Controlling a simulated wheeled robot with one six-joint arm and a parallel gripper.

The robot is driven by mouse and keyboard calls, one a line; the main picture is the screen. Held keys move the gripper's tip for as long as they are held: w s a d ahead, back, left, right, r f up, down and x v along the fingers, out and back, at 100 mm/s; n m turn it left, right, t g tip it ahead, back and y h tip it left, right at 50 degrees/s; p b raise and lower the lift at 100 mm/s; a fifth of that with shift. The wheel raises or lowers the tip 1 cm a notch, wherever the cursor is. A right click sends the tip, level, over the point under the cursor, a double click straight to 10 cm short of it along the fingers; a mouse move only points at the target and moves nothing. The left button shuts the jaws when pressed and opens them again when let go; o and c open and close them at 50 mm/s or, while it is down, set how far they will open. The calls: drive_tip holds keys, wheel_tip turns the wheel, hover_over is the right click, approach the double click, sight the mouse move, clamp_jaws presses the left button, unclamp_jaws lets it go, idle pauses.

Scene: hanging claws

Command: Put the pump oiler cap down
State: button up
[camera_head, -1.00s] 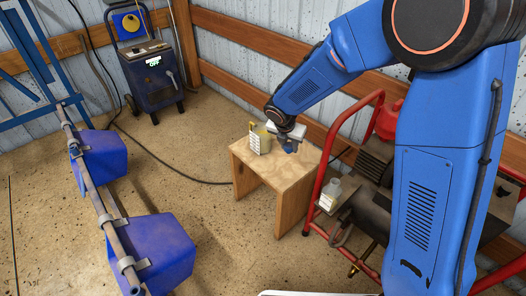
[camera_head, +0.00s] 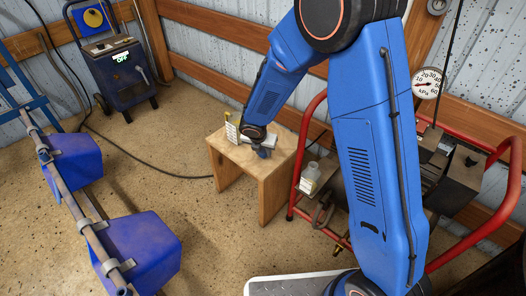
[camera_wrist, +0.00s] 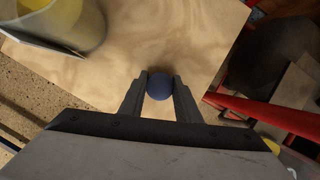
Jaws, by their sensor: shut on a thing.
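The pump oiler cap is a small dark blue ball-like piece (camera_wrist: 160,87), held between the two fingertips of my gripper (camera_wrist: 160,80) in the wrist view. In the head view the cap (camera_head: 263,153) shows as a blue spot at the end of my arm, over the wooden stool (camera_head: 279,168). My gripper (camera_head: 258,143) is shut on it, close above the stool top. I cannot tell whether the cap touches the wood. The stool top also fills much of the wrist view (camera_wrist: 120,70).
Bare wood lies around the cap.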

drive_tip(key=shift+f, duration=0.15)
drive_tip(key=o, duration=1.1)
drive_tip(key=v, duration=1.2)
drive_tip(key=shift+r, duration=0.2)
